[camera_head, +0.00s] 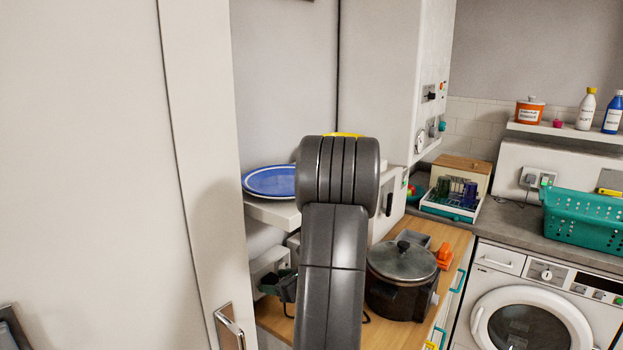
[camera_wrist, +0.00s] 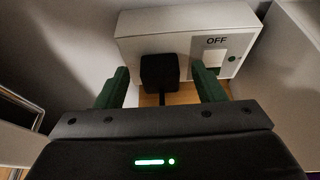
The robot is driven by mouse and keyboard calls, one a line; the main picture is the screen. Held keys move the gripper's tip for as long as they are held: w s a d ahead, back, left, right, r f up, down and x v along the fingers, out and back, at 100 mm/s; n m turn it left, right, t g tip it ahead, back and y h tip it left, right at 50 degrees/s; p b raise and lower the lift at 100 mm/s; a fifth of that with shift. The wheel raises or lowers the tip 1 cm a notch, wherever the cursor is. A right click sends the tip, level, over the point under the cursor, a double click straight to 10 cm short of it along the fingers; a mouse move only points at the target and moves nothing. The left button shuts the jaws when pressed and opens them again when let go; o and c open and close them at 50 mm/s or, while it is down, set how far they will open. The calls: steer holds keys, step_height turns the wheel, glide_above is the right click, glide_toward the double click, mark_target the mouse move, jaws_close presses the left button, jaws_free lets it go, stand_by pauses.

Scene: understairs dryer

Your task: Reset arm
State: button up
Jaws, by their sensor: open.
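My gripper (camera_wrist: 160,92) is open in the wrist view, its two dark green fingers apart. Between and beyond the fingers is a black plug (camera_wrist: 160,73) on a white socket box (camera_wrist: 125,25). The box has a switch (camera_wrist: 213,61) marked OFF and a small green dot. I cannot tell whether the fingers touch the plug; they appear on either side of it. The gripper is mostly hidden there, behind and below the arm.
A blue plate (camera_head: 270,181) lies on a white shelf left of my arm. A lidded black pot (camera_head: 401,273) stands on the wooden counter (camera_head: 447,236) to the right. A white door panel (camera_head: 205,150) with a handle is close on the left. A washing machine (camera_head: 533,310) stands at right.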

steer(key=b+v, duration=0.2)
steer(key=v, duration=1.1)
steer(key=p+x, duration=0.2)
steer(key=x, duration=1.1)
steer(key=shift+w+a, duration=0.1)
steer(key=shift+a, duration=0.1)
steer(key=s+d, duration=0.4)
steer(key=d, duration=0.2)
steer(key=shift+s+p, duration=0.15)
steer(key=shift+p, duration=0.2)
